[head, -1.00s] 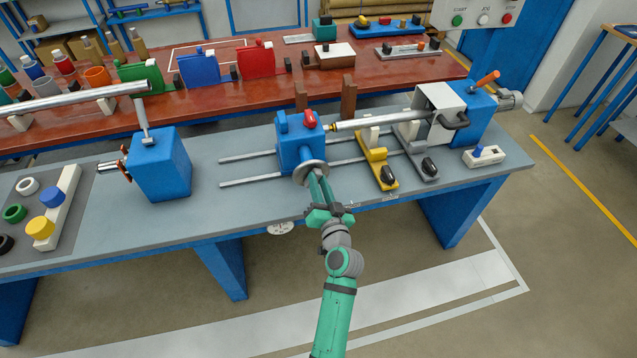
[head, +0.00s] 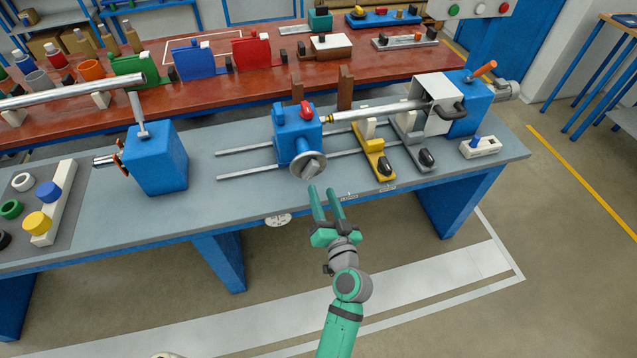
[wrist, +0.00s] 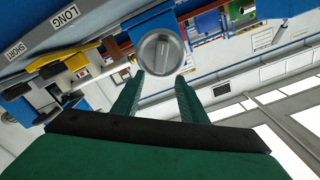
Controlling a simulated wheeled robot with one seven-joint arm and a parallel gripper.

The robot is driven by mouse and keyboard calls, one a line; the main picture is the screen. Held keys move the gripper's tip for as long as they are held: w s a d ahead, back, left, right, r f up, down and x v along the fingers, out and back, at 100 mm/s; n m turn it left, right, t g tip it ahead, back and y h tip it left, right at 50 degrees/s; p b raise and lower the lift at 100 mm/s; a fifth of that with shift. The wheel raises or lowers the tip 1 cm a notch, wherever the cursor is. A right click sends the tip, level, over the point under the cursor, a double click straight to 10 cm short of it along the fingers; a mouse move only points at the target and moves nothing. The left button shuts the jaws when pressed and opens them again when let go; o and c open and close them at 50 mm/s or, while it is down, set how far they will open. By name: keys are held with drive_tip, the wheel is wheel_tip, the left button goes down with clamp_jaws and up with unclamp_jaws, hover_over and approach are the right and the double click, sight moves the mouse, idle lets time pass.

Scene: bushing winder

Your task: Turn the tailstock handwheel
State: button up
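The tailstock (head: 294,130) is a blue block with a red knob on top, standing on two rails on the grey bench. Its handwheel (head: 308,165) is a grey metal disc with a raised bar across its face, at the front of the block. In the wrist view the handwheel (wrist: 160,52) shows face-on beyond the fingertips. My gripper (head: 326,189) is open and empty, just in front of and below the handwheel. In the wrist view its two green fingers (wrist: 156,82) are apart, with a gap between them and the wheel.
A yellow clamp block (head: 376,160) and a grey one (head: 414,146) stand right of the tailstock. A metal rod (head: 380,110) runs from the tailstock to the white-covered headstock (head: 440,100). A blue block (head: 155,160) stands at left. The floor before the bench is clear.

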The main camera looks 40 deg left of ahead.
drive_tip(key=shift+v, duration=1.4)
drive_tip(key=s+d+f+m+t+h, duration=0.1)
drive_tip(key=s+d+f+m+h, duration=0.1)
drive_tip(key=s+d+f+h, duration=0.45)
drive_tip(key=s+d+f+m+t+h, duration=0.25)
drive_tip(key=s+d+f, duration=0.2)
drive_tip(key=d, duration=0.55)
drive_tip(key=s+d+r+h, duration=0.2)
drive_tip(key=s+d+r, duration=0.2)
drive_tip(key=s, duration=0.5)
drive_tip(key=s+d+r+h, duration=0.2)
drive_tip(key=s+d+r, duration=0.2)
drive_tip(key=s, duration=0.6)
drive_tip(key=d+n, duration=0.1)
drive_tip(key=d, duration=0.1)
drive_tip(key=shift+d+h, duration=0.3)
drive_tip(key=shift+h, duration=0.1)
